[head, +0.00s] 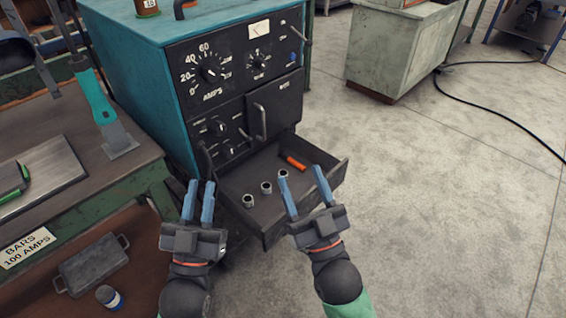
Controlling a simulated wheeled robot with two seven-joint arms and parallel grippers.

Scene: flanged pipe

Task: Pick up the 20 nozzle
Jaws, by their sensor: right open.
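An open drawer (331,185) of the welding machine holds three small silvery nozzles in a diagonal row: a near-left nozzle (248,201), a middle nozzle (266,187) and a far-right nozzle (283,174). Their markings are too small to read, so I cannot tell which is the 20. My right gripper (301,176) is open with its blue fingers over the drawer; its left fingertip overlaps the far-right nozzle in the picture. I see nothing held. My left gripper (200,185) is open and empty, at the drawer's left side, apart from the nozzles.
An orange-handled item (296,163) lies at the back of the drawer. The blue and black welding machine (215,75) stands behind it. A workbench (110,180) with a teal-handled tool (95,97) is at left.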

